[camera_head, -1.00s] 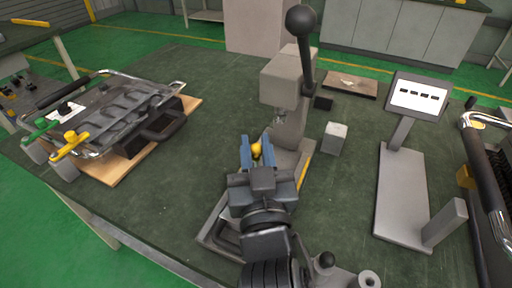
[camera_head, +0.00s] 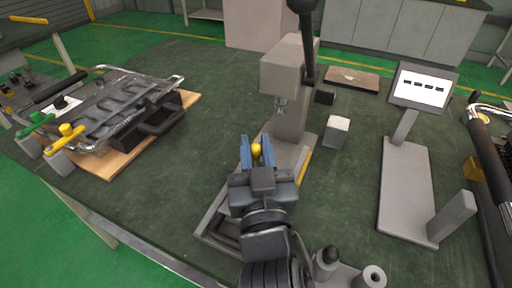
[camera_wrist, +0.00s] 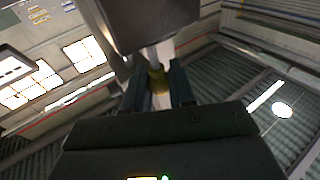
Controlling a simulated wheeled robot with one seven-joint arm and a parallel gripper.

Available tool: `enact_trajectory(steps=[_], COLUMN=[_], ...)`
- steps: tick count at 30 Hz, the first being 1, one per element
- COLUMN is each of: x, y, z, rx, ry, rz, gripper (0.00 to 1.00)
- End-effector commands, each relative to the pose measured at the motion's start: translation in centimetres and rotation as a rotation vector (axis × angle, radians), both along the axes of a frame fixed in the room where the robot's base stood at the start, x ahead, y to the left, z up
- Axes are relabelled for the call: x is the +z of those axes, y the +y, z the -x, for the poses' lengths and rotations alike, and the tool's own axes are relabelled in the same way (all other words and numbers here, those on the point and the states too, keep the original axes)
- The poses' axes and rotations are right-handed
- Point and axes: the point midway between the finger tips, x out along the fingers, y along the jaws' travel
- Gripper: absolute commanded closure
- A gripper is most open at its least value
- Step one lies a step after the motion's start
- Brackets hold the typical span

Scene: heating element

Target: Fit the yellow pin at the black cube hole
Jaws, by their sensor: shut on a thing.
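The yellow pin (camera_head: 256,151) sits between the two blue-grey fingers of my gripper (camera_head: 257,153). In the wrist view the gripper (camera_wrist: 158,88) is shut on the yellow pin (camera_wrist: 157,79), with a pale rod and a dark block just above it. Whether the rod touches the pin I cannot tell. A small black cube (camera_head: 324,97) stands on the table to the right of the grey press, back and right of my gripper. I cannot make out a hole in it. My gripper is in front of the press, apart from the black cube.
The grey lever press (camera_head: 287,68) stands just beyond my gripper. A grey block (camera_head: 337,132) is to its right. A display stand (camera_head: 423,88) is further right. A metal fixture (camera_head: 120,110) on a wooden board lies left. The green table between is clear.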

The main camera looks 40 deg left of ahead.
Motion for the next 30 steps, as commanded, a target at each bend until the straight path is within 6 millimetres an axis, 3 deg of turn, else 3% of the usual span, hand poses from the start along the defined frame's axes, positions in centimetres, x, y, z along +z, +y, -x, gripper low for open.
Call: enact_trajectory(steps=[12, 30], x=[-1.1, 0.8], y=[0.0, 0.0], z=[0.0, 0.0], rx=[0.000, 0.000], ry=[0.001, -0.001], rz=[0.001, -0.001], gripper=[1.00, 1.00])
